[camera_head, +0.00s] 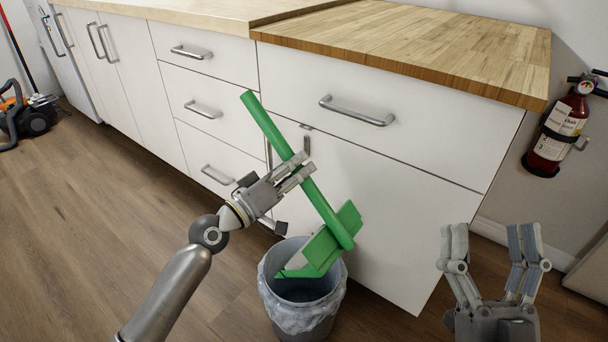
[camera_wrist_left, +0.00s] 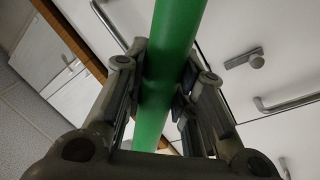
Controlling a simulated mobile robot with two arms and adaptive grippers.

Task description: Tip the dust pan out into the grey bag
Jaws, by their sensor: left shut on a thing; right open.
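The green dust pan (camera_head: 322,250) is tilted, with its pan end low over the opening of the grey bag (camera_head: 311,318) and its long handle slanting up to the left. The bag lines a bin on the floor. My left gripper (camera_head: 298,172) is shut on the middle of the green handle, which also shows between the fingers in the left wrist view (camera_wrist_left: 168,70). My right gripper (camera_head: 492,240) is open and empty at the lower right, apart from the bin. I cannot see any dust in the pan or the bottom of the bag.
White cabinets (camera_head: 375,215) with metal handles stand close behind the bin and dust pan, under a wooden worktop (camera_head: 420,45). A red fire extinguisher (camera_head: 558,132) hangs on the right wall. A vacuum cleaner (camera_head: 30,115) stands far left. The wooden floor (camera_head: 110,220) at left is clear.

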